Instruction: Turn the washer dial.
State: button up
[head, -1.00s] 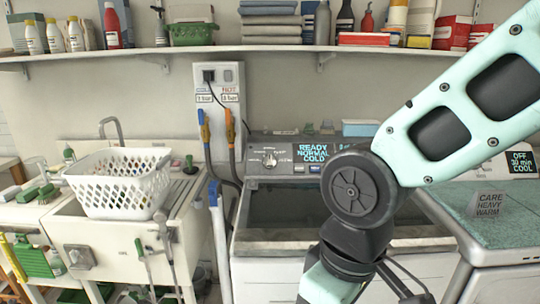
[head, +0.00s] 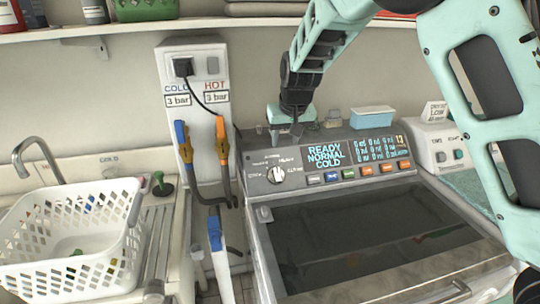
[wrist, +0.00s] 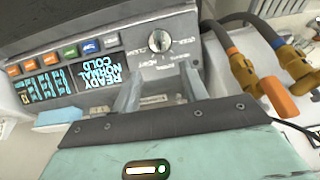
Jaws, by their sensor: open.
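The washer dial (head: 275,175) is a round silver knob on the left of the washer's grey control panel (head: 345,182). It also shows in the wrist view (wrist: 159,41), beyond the fingertips and roughly in line with the gap between them. The display (head: 326,156) reads READY, NORMAL, COLD. My gripper (head: 287,133) is above and behind the panel's top edge, fingers pointing down, apart from the dial. In the wrist view my gripper (wrist: 160,88) has two spread grey fingers with nothing between them.
Coloured buttons (head: 348,174) line the panel right of the dial. Cold and hot hoses with a blue tap (head: 183,142) and an orange tap (head: 221,140) stand close on its left. A light blue box (head: 373,118) is behind the panel. A white basket (head: 70,235) stands on the sink.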

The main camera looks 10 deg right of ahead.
jog(key=w, duration=0.1)
jog(key=p, duration=0.5)
send_near(278, 171)
jog(key=x, duration=0.8)
jog(key=shift+f, duration=0.35)
grip_shut()
